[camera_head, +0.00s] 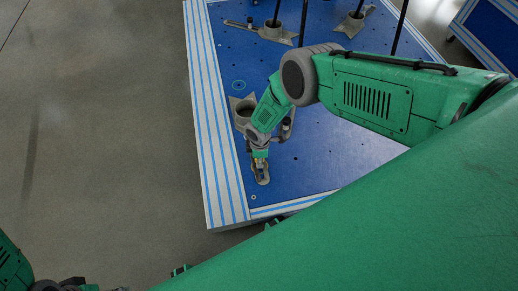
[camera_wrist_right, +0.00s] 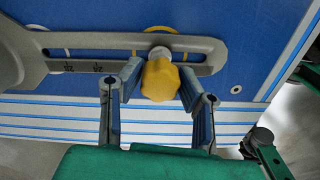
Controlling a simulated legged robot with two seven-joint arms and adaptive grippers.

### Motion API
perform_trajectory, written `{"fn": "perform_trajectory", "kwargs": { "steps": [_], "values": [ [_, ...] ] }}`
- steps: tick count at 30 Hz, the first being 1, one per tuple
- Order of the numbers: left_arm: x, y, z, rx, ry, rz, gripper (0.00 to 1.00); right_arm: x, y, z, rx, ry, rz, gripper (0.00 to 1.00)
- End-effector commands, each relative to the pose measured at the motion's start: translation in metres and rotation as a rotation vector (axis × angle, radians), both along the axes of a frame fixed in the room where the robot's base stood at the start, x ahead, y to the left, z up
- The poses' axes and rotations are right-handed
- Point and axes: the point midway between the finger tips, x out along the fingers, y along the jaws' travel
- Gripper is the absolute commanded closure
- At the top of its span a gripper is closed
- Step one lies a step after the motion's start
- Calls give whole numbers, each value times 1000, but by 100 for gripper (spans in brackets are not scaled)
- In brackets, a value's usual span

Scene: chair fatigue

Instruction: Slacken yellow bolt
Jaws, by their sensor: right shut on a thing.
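The yellow bolt (camera_wrist_right: 160,82) stands in the slot of a grey metal clamp arm (camera_wrist_right: 90,45), with a pale washer or collar at its base. My right gripper (camera_wrist_right: 159,88) has a finger on each side of the bolt head and is shut on it. In the head view, my right gripper (camera_head: 260,158) reaches down to the clamp's slotted end (camera_head: 262,177) near the table's front left corner. It hides most of the bolt there. Only a dark piece at the end of my left arm shows at the bottom left, so the left fingers cannot be made out.
The blue table (camera_head: 335,155) has a pale, blue-striped border (camera_head: 212,130). Other grey clamps (camera_head: 272,32) with dark upright rods stand at the back. A blue striped structure (camera_head: 490,35) is at the top right. Bare floor (camera_head: 95,130) lies left of the table.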

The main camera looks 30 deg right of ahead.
Motion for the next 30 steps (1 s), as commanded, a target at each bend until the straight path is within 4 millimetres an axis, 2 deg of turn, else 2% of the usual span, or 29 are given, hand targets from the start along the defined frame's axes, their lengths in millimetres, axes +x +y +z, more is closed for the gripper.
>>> {"fn": "perform_trajectory", "kwargs": {
  "steps": [6,12,15,21,22,23,24,30],
  "values": [
    [0,0,0,0,0,0,29,0,0,0,0,1,15,99],
    [0,0,0,0,0,0,29,-1,0,0,1,1,266,99],
    [0,0,0,0,0,0,29,-1,0,0,1,1,339,99],
    [0,0,0,0,0,0,29,-1,1,0,1,1,348,99],
    [0,0,0,0,0,0,29,-1,1,0,1,1,348,66],
    [0,0,0,0,0,0,29,-1,1,0,1,1,347,55],
    [0,0,0,0,0,0,29,-1,1,0,1,1,347,50],
    [0,0,0,0,0,0,29,0,0,0,1,0,345,50]
  ]
}}
